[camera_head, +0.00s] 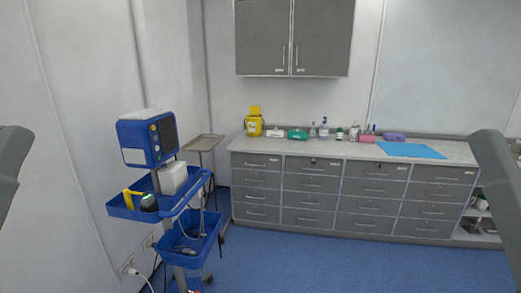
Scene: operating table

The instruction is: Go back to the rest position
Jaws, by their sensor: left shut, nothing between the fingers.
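A grey link of my left arm (10,165) shows at the left edge. A grey link of my right arm (497,185) shows at the right edge. My right gripper is outside the picture. No object is seen held.
A blue medical cart (178,206) with a monitor (148,140) stands at the left. Behind it is a small metal tray stand (204,143). A grey drawer counter (345,195) with several supplies lines the back wall. The blue floor (320,265) in front is clear.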

